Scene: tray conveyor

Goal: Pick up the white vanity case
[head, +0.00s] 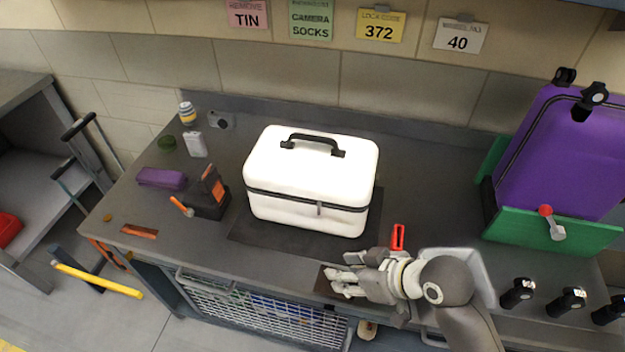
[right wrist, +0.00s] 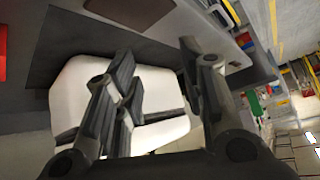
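The white vanity case (head: 310,178) stands upright and closed on a dark mat on the counter in the head view. Its black handle (head: 313,142) is on top of the lid, and a small latch is on its front. My right gripper (head: 340,282) is in front of the case, near the counter's front edge, apart from it and empty. In the right wrist view the open fingers (right wrist: 160,95) show in front of the white case (right wrist: 75,85), with a wide gap between them. My left gripper is in neither view.
A purple suitcase (head: 555,150) stands between green panels (head: 550,232) at the right. A dark tool holder (head: 207,200), a purple pouch (head: 161,178) and small bottles lie left of the case. A dark mat (head: 285,240) is under it. A wall rises behind the counter.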

